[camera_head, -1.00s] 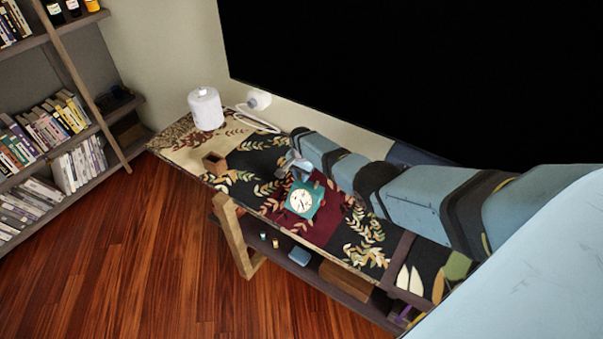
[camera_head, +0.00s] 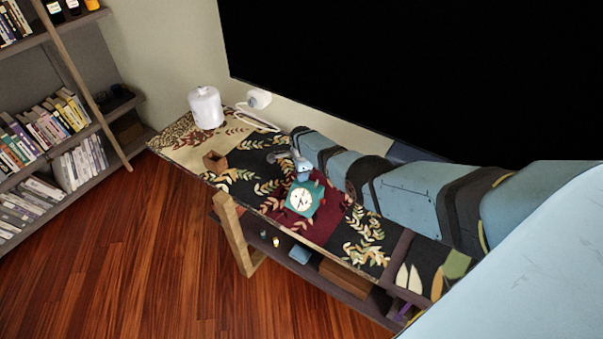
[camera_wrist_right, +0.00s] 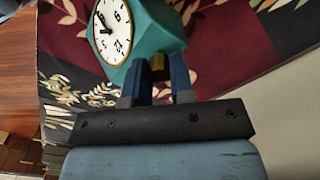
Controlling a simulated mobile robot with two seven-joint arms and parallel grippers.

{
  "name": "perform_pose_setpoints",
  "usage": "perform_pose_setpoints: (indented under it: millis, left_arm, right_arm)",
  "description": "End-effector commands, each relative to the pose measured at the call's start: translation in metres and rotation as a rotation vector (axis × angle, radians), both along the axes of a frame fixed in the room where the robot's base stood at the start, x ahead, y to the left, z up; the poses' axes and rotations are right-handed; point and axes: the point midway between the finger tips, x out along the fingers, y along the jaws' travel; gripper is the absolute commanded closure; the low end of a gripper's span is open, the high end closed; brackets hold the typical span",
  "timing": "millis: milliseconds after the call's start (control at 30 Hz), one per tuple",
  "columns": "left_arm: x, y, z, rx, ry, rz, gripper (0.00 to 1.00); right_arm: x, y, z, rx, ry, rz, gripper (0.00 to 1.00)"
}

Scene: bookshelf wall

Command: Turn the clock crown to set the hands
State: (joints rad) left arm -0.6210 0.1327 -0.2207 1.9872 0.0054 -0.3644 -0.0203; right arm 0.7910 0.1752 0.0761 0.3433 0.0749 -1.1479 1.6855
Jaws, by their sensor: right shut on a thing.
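The teal clock (camera_head: 304,201) with a round white dial stands on the patterned table top, on its dark red patch. In the right wrist view the clock (camera_wrist_right: 160,32) shows its dial with black numerals and hands. My right gripper (camera_head: 300,172) is at the back of the clock. In the wrist view the two blue-grey fingers of my right gripper (camera_wrist_right: 158,80) are closed around a small brass-coloured crown (camera_wrist_right: 159,68) on the clock's back; the fingers partly hide it. My left gripper is not in view.
A white canister (camera_head: 206,108) and a small brown box (camera_head: 214,162) stand toward the table's left end. A white cable and plug (camera_head: 259,99) lie by the wall. A large black screen (camera_head: 420,80) is behind my right arm. A bookshelf (camera_head: 60,130) stands at left.

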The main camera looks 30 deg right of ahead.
Motion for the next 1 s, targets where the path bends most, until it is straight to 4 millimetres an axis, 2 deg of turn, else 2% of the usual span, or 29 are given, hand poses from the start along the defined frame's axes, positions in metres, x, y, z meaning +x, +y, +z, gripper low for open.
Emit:
perform_pose_setpoints:
  millis: [600, 633, 700, 733, 1000]
  left_arm:
    - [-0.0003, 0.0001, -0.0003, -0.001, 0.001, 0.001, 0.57]
    - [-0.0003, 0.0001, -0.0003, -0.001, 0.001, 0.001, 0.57]
    - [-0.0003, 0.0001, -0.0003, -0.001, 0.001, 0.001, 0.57]
    - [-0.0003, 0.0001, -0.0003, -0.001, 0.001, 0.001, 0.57]
    - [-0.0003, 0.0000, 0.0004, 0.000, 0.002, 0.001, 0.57]
  right_arm:
    - [0.0006, -0.0003, 0.0009, 0.000, -0.001, -0.041, 1.00]
    - [0.0006, -0.0004, 0.0009, 0.000, -0.001, -0.041, 0.71]
    - [0.0005, -0.0004, 0.0008, 0.000, -0.001, -0.040, 0.55]
    - [0.0005, -0.0004, 0.0008, 0.000, -0.001, -0.040, 0.52]
    - [0.0001, -0.0003, 0.0013, 0.000, 0.000, -0.040, 0.52]
